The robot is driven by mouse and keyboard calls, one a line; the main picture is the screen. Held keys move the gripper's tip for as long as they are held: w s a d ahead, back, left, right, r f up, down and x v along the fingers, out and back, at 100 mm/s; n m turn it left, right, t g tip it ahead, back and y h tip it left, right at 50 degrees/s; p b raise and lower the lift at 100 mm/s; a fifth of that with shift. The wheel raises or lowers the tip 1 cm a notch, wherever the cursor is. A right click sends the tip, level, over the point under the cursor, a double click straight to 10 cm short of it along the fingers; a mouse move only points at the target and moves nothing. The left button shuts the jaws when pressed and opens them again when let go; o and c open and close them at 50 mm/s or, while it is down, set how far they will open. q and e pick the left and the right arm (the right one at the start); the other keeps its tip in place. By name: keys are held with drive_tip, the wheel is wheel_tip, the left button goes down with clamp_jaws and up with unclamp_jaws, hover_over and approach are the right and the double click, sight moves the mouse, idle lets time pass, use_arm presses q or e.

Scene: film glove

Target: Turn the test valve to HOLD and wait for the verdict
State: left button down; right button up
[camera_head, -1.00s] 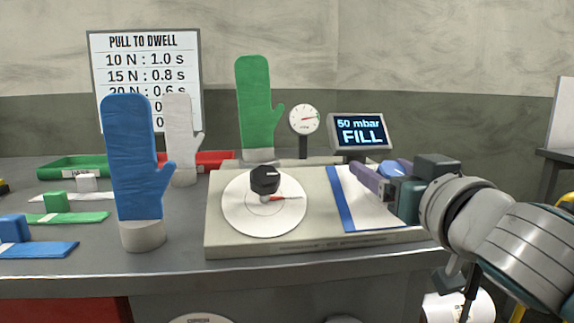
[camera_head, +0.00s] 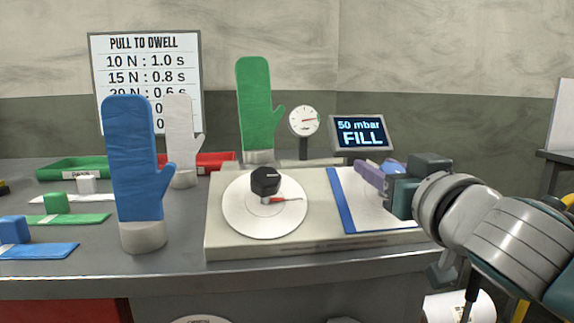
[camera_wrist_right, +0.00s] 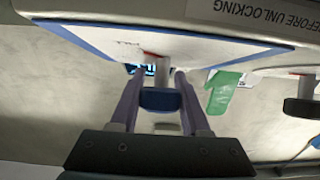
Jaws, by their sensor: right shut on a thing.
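The right gripper (camera_head: 376,179), with purple fingers, is over the white plate (camera_head: 350,205) with a blue edge, on the right of the bench fixture. It is shut on a blue knob (camera_wrist_right: 160,99), apparently the test valve; part of it shows behind the fingers in the head view (camera_head: 394,166). The fingers and wrist hide most of the knob and its markings, so its setting cannot be read. The display (camera_head: 362,133) reads "50 mbar FILL". The left gripper is not in view.
A black knob (camera_head: 265,181) with a red pointer stands on a round white dial (camera_head: 240,217) left of the plate. A gauge (camera_head: 304,121) stands behind. Blue (camera_head: 135,165), white (camera_head: 181,130) and green (camera_head: 258,105) gloves stand upright on forms nearby.

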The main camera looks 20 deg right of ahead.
clamp_jaws()
